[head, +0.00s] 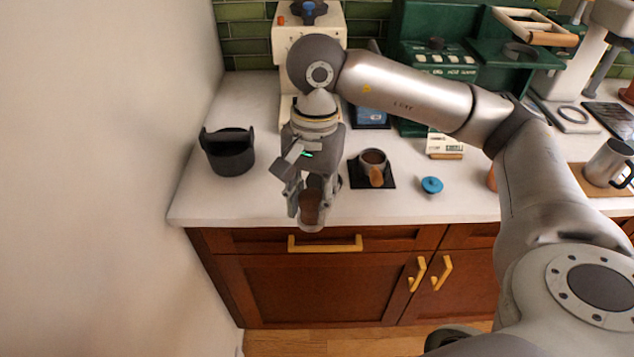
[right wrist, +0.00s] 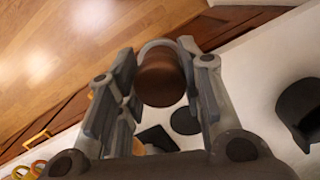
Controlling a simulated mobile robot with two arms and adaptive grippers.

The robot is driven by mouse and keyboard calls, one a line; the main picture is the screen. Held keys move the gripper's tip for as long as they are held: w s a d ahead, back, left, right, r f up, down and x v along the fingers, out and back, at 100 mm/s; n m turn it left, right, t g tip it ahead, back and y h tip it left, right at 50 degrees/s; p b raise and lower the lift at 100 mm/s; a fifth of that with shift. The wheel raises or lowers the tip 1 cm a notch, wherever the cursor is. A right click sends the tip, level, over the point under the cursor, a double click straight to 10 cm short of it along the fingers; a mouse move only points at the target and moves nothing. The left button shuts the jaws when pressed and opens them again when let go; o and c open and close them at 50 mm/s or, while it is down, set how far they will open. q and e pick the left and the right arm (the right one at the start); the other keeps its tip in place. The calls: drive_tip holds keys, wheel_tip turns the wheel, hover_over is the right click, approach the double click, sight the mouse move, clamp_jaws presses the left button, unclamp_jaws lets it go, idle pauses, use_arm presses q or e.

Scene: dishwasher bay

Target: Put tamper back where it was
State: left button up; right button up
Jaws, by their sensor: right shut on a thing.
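The tamper has a brown handle (head: 310,207) and a grey metal end. My right gripper (head: 312,196) is shut on it and holds it near the counter's front edge, between the black bin and the black square mat. In the right wrist view the brown tamper (right wrist: 160,80) sits between the two fingers. My left gripper is not in view.
A black bin (head: 228,158) stands left on the white counter (head: 240,205). A portafilter (head: 374,163) with a wooden handle rests on the black square mat (head: 386,184) to the right. A blue-topped item (head: 431,185) sits farther right. A grinder (head: 290,45) stands behind my arm.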

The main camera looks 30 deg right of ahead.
drive_tip(key=w+d+r+m+t, duration=0.1)
drive_tip(key=d+r+m, duration=0.3)
drive_tip(key=r+m, duration=0.4)
drive_tip(key=shift+m, duration=0.7)
drive_tip(key=w+d+f+p, duration=0.1)
drive_tip(key=w+d+f, duration=0.1)
drive_tip(key=w+f, duration=0.1)
drive_tip(key=w+d+f+p, duration=0.1)
drive_tip(key=w+d+f, duration=0.1)
drive_tip(key=w+f, duration=0.2)
drive_tip(key=w+d+f+p, duration=0.1)
drive_tip(key=w+d+f, duration=0.1)
drive_tip(key=w+f, duration=0.1)
drive_tip(key=shift+w+d+f+p, duration=0.35)
drive_tip(key=shift+w+d, duration=0.05)
drive_tip(key=shift+w, duration=0.15)
wheel_tip(320, 180, down, 3)
drive_tip(key=shift+w+d+f+p, duration=0.1)
drive_tip(key=shift+w+d+p, duration=0.05)
drive_tip(key=shift+p, duration=0.65)
drive_tip(key=shift+f, duration=0.15)
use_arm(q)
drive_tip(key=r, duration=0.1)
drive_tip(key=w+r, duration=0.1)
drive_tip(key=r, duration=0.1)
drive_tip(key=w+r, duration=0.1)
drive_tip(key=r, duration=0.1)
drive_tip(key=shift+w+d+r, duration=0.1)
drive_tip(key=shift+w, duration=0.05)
